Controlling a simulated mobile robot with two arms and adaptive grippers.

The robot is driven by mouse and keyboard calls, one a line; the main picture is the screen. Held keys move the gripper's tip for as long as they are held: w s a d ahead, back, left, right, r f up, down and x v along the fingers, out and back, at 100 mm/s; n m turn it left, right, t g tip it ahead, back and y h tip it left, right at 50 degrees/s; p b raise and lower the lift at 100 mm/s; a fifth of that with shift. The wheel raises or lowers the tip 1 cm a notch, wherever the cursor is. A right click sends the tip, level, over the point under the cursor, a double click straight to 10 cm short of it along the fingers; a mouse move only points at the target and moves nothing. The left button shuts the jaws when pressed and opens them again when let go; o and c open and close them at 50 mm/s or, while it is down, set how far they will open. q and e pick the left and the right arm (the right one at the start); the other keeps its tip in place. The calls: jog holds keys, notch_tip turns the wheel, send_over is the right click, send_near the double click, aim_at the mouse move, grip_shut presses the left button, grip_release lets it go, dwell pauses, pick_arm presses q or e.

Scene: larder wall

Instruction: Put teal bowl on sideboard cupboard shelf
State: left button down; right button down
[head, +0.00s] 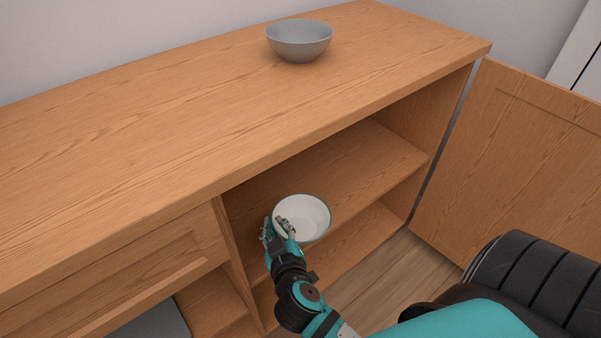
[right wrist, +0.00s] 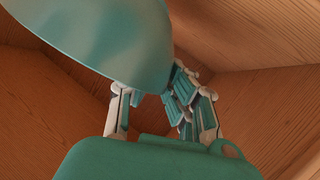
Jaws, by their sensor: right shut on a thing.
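The teal bowl (head: 304,217), white inside with a teal rim, is at the front of the open sideboard cupboard. It overlaps the cupboard shelf (head: 350,165) in the head view. My right gripper (head: 278,228) is shut on the bowl's left rim. In the right wrist view the bowl's teal outside (right wrist: 110,40) fills the upper left, with the gripper fingers (right wrist: 160,105) at its edge. I cannot tell whether the bowl touches the shelf. My left gripper is not in view.
A grey bowl (head: 299,41) stands on the sideboard top (head: 150,120). The cupboard door (head: 520,165) stands open at the right. A divider (head: 228,245) borders the compartment on the left, beside a drawer front (head: 120,265). The shelf behind the bowl is bare.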

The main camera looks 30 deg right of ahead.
jog(key=w+d, duration=0.6)
jog(key=w, duration=0.1)
jog(key=w+d+f, duration=0.1)
jog(key=w+d, duration=0.2)
jog(key=shift+w+d+f+b, duration=0.1)
jog(key=shift+w+d+b, duration=0.2)
jog(key=shift+d, duration=0.05)
jog(key=shift+f, duration=0.25)
notch_tip(320, 180, down, 2)
jog(key=shift+f+b, duration=0.1)
jog(key=shift+b, duration=0.55)
jog(key=shift+f, duration=0.4)
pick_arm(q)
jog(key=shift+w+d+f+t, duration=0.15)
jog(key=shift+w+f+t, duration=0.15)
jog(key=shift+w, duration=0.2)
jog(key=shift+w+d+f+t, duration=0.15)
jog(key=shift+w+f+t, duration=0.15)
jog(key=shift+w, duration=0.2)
pick_arm(e)
jog(key=shift+f, duration=0.1)
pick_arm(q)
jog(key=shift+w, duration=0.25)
pick_arm(e)
jog(key=c, duration=1.4)
grip_release()
